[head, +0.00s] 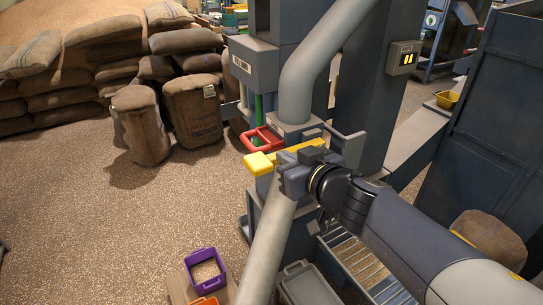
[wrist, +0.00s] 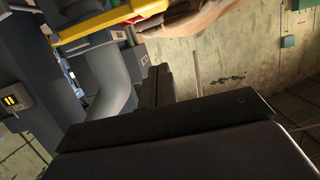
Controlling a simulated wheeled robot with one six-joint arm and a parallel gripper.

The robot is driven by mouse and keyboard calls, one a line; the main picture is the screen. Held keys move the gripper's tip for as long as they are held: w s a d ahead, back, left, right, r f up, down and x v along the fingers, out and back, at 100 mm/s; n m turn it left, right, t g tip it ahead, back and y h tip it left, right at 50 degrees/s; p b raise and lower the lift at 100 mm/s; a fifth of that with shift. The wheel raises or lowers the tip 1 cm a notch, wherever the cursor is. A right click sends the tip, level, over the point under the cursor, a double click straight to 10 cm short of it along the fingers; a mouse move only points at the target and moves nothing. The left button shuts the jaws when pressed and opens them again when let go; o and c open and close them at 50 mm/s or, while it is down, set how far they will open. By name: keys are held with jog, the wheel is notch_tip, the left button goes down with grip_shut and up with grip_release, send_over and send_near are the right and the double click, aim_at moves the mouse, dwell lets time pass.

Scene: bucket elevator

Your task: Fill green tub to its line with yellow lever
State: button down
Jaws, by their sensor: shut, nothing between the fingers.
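The yellow lever (head: 259,163) sticks out to the left from the grey machine column, with a blocky yellow end. It also shows at the top of the wrist view (wrist: 95,22). My gripper (head: 286,178) is shut and empty, close beside the lever's bar on its near side. I cannot tell whether it touches the lever. In the wrist view the shut fingers (wrist: 157,84) stand apart from the yellow bar in the picture. I cannot make out a green tub in either view.
A red handle (head: 262,139) sits just behind the lever. A thick grey pipe (head: 266,250) slopes down below it. A purple tub (head: 205,270) with grain and an orange tub (head: 205,301) stand at the bottom. Sacks (head: 140,125) stand at left; grain-strewn floor lies open before them.

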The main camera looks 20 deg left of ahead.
jog(key=shift+w, duration=0.1)
jog(key=b, duration=0.3)
send_over(265, 166)
notch_tip(265, 166, down, 3)
jog(key=shift+w+a, duration=0.15)
jog(key=shift+f+b, duration=0.65)
jog(key=shift+f, duration=0.15)
jog(key=shift+f+b, duration=0.8)
jog(key=shift+f, duration=0.15)
